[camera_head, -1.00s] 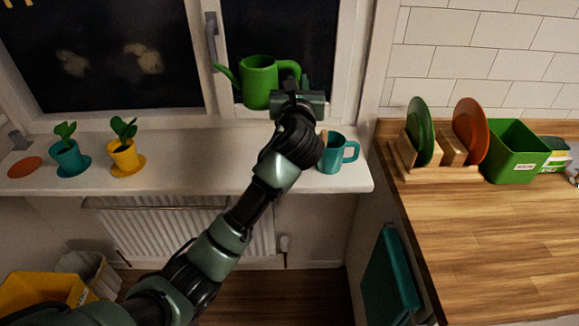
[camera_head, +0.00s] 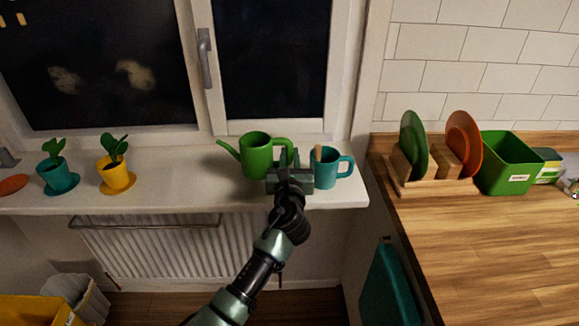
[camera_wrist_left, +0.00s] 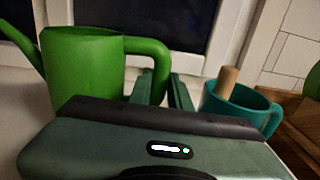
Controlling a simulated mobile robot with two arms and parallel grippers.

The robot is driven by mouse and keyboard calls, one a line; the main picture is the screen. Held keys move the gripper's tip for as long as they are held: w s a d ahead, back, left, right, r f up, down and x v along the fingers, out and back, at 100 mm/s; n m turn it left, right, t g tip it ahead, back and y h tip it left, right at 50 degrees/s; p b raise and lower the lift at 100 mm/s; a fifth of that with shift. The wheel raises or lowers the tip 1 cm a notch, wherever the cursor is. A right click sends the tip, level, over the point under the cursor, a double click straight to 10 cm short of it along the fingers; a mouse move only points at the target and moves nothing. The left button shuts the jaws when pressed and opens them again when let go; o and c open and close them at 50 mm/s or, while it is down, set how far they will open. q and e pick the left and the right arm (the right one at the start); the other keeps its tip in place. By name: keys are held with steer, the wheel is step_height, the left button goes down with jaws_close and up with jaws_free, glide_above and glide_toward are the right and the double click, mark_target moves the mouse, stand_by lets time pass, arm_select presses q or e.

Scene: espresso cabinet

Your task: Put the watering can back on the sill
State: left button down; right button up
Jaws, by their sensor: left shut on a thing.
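The green watering can (camera_head: 256,158) is upright at the sill (camera_head: 200,180), its spout toward the left. It looks level with the sill top; whether its base touches the sill is hard to tell. My left gripper (camera_head: 289,168) is shut on the can's handle at its right side. In the left wrist view the can (camera_wrist_left: 82,75) is at the left and the left gripper's fingers (camera_wrist_left: 165,92) are at its handle. My right gripper is not in view.
A teal mug (camera_head: 326,168) with a wooden stick stands close to the right of my gripper. Two potted plants, teal (camera_head: 57,174) and yellow (camera_head: 115,172), stand on the left of the sill. The sill between yellow pot and can is clear.

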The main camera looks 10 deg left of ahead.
mark_target(290, 165)
arm_select(q)
steer(key=shift+f, duration=1.3)
steer(key=shift+f+b, duration=0.15)
steer(key=shift+b, duration=0.15)
steer(key=c, duration=1.3)
jaws_free()
steer(key=shift+s, duration=0.1)
steer(key=v, duration=1.2)
